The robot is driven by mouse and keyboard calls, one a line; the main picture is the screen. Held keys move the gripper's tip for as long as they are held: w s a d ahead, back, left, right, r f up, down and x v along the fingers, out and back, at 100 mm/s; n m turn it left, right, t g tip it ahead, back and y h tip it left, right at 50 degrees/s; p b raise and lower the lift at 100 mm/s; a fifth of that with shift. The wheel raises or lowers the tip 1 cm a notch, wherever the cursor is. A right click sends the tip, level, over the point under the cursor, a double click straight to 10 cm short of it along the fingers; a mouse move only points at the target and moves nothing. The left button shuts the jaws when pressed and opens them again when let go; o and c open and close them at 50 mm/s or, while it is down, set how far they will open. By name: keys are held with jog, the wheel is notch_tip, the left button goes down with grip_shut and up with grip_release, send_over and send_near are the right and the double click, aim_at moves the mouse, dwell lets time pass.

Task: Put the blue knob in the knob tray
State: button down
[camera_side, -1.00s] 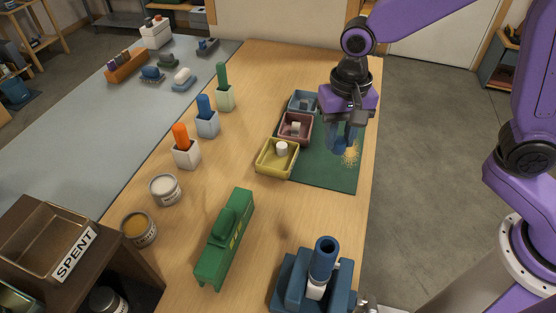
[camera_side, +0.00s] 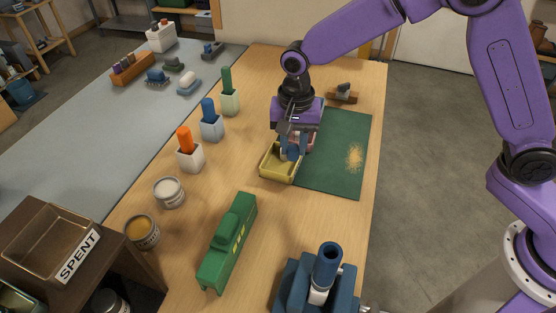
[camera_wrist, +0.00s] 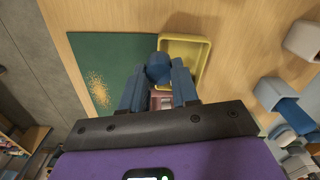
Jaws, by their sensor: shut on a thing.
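My gripper (camera_side: 292,152) is shut on the blue knob (camera_wrist: 158,67), a rounded blue piece held between its blue fingers. It hangs over or just above the yellow tray (camera_side: 268,168), near that tray's right side in the side view. In the wrist view the yellow tray (camera_wrist: 204,53) lies beyond the fingers and part of its floor shows bare. A pinkish tray (camera_wrist: 161,101) shows between the fingers. The blue-grey tray is hidden behind my gripper. No label shows which is the knob tray. I cannot tell if the knob touches the yellow tray.
A green mat (camera_side: 335,170) with a tan speckled patch lies to the right. A brown block (camera_side: 343,96) stands behind it. Holders with green, blue and orange handles (camera_side: 189,152) stand left. Cans (camera_side: 168,192), a green piece (camera_side: 228,243) and a blue fixture (camera_side: 318,280) are nearer.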

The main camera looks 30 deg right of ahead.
jog(key=w+f, duration=0.1)
jog(key=w+a+f, duration=0.1)
jog(key=f, duration=0.1)
jog(key=w+a+f, duration=0.1)
jog(key=f, duration=0.1)
jog(key=shift+w, duration=0.25)
jog(key=shift+f, duration=1.5)
jog(key=shift+f, duration=0.1)
jog(key=c, duration=1.1)
grip_release()
notch_tip(320, 180, up, 12)
jog(key=shift+r, duration=0.15)
